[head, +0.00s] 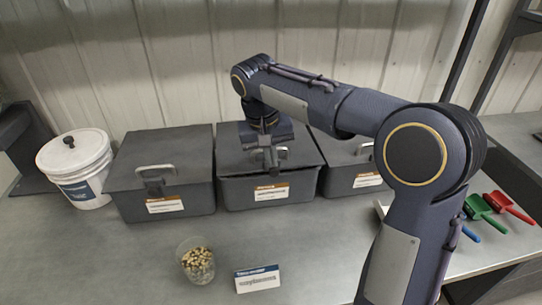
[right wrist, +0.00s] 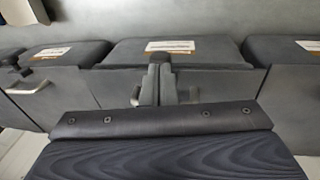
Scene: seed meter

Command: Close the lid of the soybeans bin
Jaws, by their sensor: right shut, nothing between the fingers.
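Three dark grey lidded bins stand in a row: a left bin (head: 190,200), a middle bin (head: 235,192) and a right bin (head: 345,182). Each has a metal handle and a label; the label print is too small to read, so I cannot tell which holds soybeans. My right gripper (head: 269,166) is shut and empty over the middle bin's lid (head: 234,157), by its handle. In the right wrist view the shut fingers (right wrist: 158,62) lie between the visible ends of that handle (right wrist: 136,96). The lid looks down or nearly so; contact is unclear. My left gripper is not in view.
A white lidded bucket (head: 78,168) stands left of the bins. A clear cup of seeds (head: 197,262) and a small sign card (head: 257,279) are in front. Green and red scoops (head: 484,210) lie at the right. My right arm covers the right side of the bench.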

